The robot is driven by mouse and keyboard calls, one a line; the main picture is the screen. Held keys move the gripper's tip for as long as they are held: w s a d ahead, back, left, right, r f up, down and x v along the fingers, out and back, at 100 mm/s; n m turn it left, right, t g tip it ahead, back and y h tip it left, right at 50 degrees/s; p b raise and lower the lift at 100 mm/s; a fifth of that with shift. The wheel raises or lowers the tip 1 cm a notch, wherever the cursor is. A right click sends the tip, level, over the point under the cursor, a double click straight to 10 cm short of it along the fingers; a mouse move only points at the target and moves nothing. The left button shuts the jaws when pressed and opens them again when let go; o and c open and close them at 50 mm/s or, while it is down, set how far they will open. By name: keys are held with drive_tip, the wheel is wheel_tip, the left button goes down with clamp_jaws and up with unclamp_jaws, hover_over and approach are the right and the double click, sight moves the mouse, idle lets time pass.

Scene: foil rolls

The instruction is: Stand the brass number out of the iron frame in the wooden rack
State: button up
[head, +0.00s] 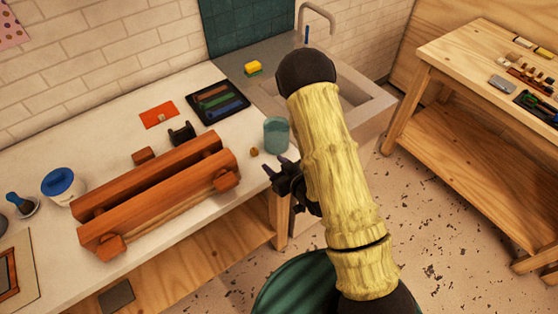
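My gripper (273,164) hangs at the front right edge of the white counter, at the end of my yellow-sleeved arm. Its dark fingers look spread, with nothing seen between them. A reddish-brown wooden rack (150,200) with two long parallel boards and end blocks lies on the counter to its left. A small black metal piece (181,132), perhaps the iron frame, stands behind the rack. A small brass-brown object (253,152) lies near the gripper, apart from it; I cannot tell if it is the brass number. No number shape is clear.
A blue-green cup (277,136) stands close behind the gripper. A dark tray (236,112) with coloured bars, an orange card (158,115) and a small wooden block (144,155) lie behind the rack. A blue-lidded jar (62,186) is left. A sink (372,106) and another bench (450,50) are right.

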drive_tip(key=shift+p+v, duration=0.75)
drive_tip(key=shift+p, duration=0.8)
drive_tip(key=w+d+r+m+g+h, duration=0.1)
drive_tip(key=d+r+m+g+h, duration=0.25)
drive_tip(key=d+r+h, duration=0.4)
drive_tip(key=s+d+r+m+g, duration=0.3)
drive_tip(key=s+d+r+g, duration=0.2)
drive_tip(key=s+r, duration=0.5)
drive_tip(key=s+d, duration=0.1)
drive_tip(key=s, duration=0.1)
drive_tip(key=shift+s+r, duration=0.25)
drive_tip(key=shift+s, duration=0.15)
